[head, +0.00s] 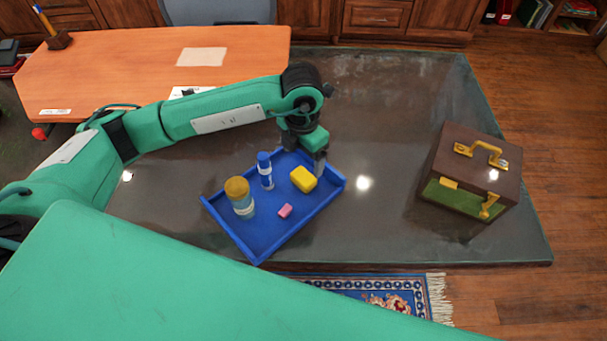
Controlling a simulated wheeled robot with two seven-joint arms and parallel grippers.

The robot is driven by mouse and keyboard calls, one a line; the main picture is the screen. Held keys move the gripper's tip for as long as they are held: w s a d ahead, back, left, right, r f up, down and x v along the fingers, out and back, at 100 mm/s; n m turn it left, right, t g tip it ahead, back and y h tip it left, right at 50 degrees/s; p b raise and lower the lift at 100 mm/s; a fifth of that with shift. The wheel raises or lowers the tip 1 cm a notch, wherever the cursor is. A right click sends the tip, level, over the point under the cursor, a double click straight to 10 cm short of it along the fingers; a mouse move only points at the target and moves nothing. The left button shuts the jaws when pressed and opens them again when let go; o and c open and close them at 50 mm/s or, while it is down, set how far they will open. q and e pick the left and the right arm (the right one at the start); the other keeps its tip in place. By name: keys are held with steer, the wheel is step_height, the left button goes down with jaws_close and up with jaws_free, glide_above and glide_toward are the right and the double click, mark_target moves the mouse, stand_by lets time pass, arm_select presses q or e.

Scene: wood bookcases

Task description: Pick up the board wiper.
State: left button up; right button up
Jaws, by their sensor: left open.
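A yellow block (303,179), which looks like the board wiper, lies in the right part of a blue tray (266,256). My left gripper (319,166) points down over the tray's far right corner, just behind and to the right of the yellow block. It is open. Whether a fingertip touches the block cannot be told. The tray also holds a jar with a yellow-brown lid (240,196), a blue and white bottle (265,171) and a small pink eraser (285,211). My right gripper is out of view.
The tray stands on a dark glossy table (400,100). A brown box with brass handle and latches (470,180) stands at right, with free tabletop between. An orange wooden desk (130,70) is at back left. A patterned rug (370,290) lies in front.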

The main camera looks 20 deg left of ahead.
mark_target(304, 176)
arm_select(q)
step_height(304, 176, down, 4)
steer(key=shift+w, duration=0.15)
steer(key=shift+f, duration=0.2)
steer(key=shift+d+f+p, duration=0.1)
steer(key=shift+f+p, duration=0.65)
steer(key=shift+f, duration=0.15)
step_height(304, 176, down, 2)
steer(key=shift+f, duration=0.25)
steer(key=shift+f+p, duration=0.3)
steer(key=shift+f, duration=0.15)
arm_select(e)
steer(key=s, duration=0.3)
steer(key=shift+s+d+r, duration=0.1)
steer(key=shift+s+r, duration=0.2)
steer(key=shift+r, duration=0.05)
arm_select(q)
steer(key=c, duration=1)
